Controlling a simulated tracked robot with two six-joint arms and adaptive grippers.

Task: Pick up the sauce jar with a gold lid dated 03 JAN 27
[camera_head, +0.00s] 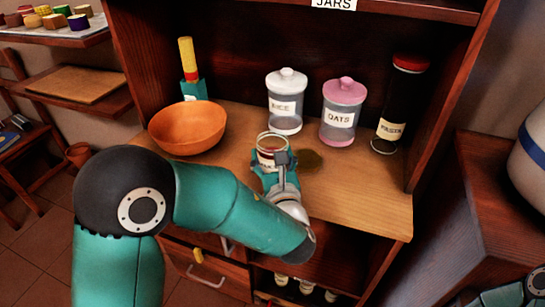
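A small clear jar (271,142) with a pale gold rim, red contents and a white label is on or just above the wooden shelf, near its front middle. The date on its label is too small to read, and I cannot tell whether the top is a gold lid. My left gripper (277,164) is at the jar's near side, with its dark and teal parts overlapping the jar's lower part. The jar's base is hidden, so I cannot tell whether the fingers are closed on it or whether it is lifted.
An orange bowl (187,128) stands at left, with a yellow, red and teal upright object (188,70) behind it. A white-lidded jar (286,103), a pink-lidded oats jar (341,113) and a tall dark pasta jar (400,105) stand behind. A dark patch (309,160) lies right of the small jar.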

